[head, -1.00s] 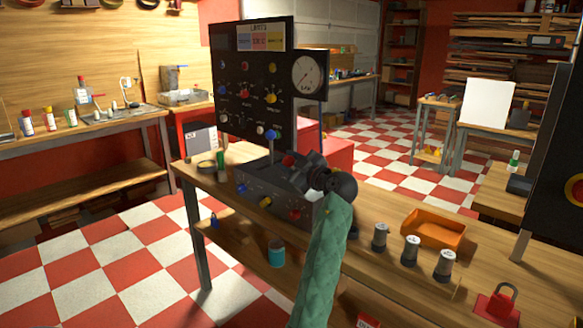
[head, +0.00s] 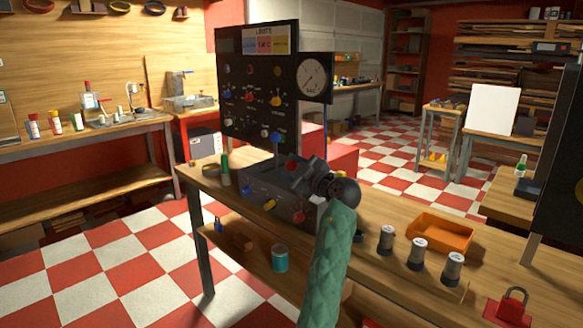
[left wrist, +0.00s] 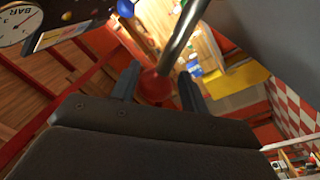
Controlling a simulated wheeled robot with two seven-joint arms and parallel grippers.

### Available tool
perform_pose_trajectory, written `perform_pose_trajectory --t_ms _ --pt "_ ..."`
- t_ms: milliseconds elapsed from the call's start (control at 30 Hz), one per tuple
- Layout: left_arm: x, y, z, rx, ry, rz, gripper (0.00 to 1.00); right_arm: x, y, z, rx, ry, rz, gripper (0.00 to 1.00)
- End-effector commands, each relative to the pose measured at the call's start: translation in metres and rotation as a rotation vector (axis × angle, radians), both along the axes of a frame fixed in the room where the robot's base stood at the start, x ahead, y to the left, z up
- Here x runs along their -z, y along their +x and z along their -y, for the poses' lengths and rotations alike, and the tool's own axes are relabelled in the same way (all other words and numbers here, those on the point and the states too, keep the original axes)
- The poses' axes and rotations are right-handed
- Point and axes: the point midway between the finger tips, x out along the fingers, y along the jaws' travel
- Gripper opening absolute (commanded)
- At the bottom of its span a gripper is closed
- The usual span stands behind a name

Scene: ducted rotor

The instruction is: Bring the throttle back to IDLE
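A dark lever box (head: 262,190) stands on the workbench, with a blue-knobbed lever (head: 277,138) and a red knob (head: 291,166) on top. I cannot read which lever is marked as the throttle, nor the IDLE mark. My left gripper (head: 302,172) is at the red knob, behind the box's front edge. In the left wrist view the red knob (left wrist: 155,87), on a metal rod (left wrist: 181,38), shows between the two fingers with gaps beside it, so the gripper looks open. The blue knob (left wrist: 125,8) is at that view's top. My right gripper is not in view.
A black panel (head: 247,115) with switches and a gauge (head: 312,78) rises behind the box. A green bottle (head: 225,170) stands left of the box.

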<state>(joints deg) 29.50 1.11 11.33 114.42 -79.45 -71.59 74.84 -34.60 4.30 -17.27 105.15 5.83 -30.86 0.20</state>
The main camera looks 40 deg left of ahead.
Motion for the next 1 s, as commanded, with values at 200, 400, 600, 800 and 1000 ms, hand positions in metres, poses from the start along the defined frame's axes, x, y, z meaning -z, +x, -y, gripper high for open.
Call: perform_pose_trajectory --t_ms 200,400,600,800,1000 --pt "-0.001 0.001 0.0 0.002 0.002 0.0 0.55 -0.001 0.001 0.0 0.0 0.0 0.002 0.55" --pt "0.0 0.001 0.004 0.004 0.002 0.001 0.55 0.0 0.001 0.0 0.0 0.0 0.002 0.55" --pt "0.003 -0.003 0.031 0.004 -0.001 0.002 0.55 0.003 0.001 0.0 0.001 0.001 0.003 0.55" --pt "0.006 -0.009 0.059 0.002 0.0 0.001 0.55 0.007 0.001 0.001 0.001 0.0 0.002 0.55" --pt "0.006 -0.011 0.075 0.001 0.002 0.0 0.55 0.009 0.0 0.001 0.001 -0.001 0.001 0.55"
